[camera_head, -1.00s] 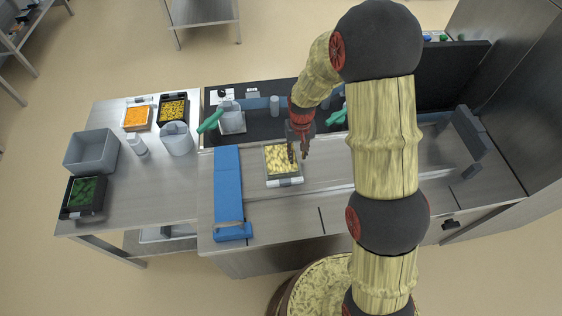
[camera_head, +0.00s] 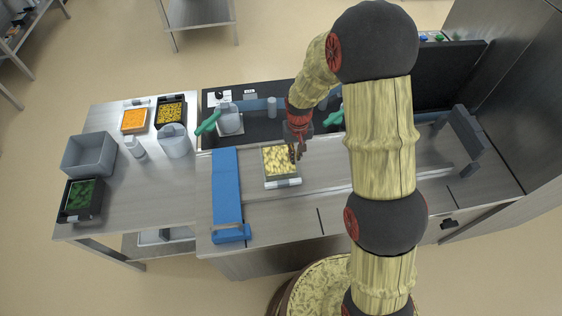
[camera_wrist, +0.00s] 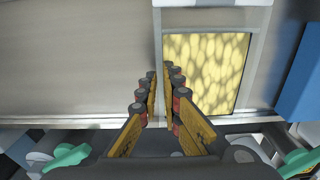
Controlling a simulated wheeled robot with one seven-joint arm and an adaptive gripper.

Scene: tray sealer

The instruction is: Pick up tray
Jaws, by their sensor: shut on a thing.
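A tray (camera_head: 283,178) with pale yellow food lies on the steel worktop, right of the blue guide. In the wrist view the tray's pale rim (camera_wrist: 158,42) runs between the fingers and the food lies to the right of them. My gripper (camera_head: 298,152) is at the tray's right side in the head view. It also shows in the wrist view (camera_wrist: 160,88), shut on the tray's side wall. The gripped part of the wall is hidden by the fingers. The tray looks level, and I cannot tell any gap beneath it.
A blue guide (camera_head: 227,190) stands close to the tray's left. On the left table are a grey bin (camera_head: 90,155), a white bottle (camera_head: 135,147), a clear jug (camera_head: 175,142) and trays of orange (camera_head: 135,120), yellow (camera_head: 171,111) and green food (camera_head: 81,195). A green-handled container (camera_head: 229,120) sits behind.

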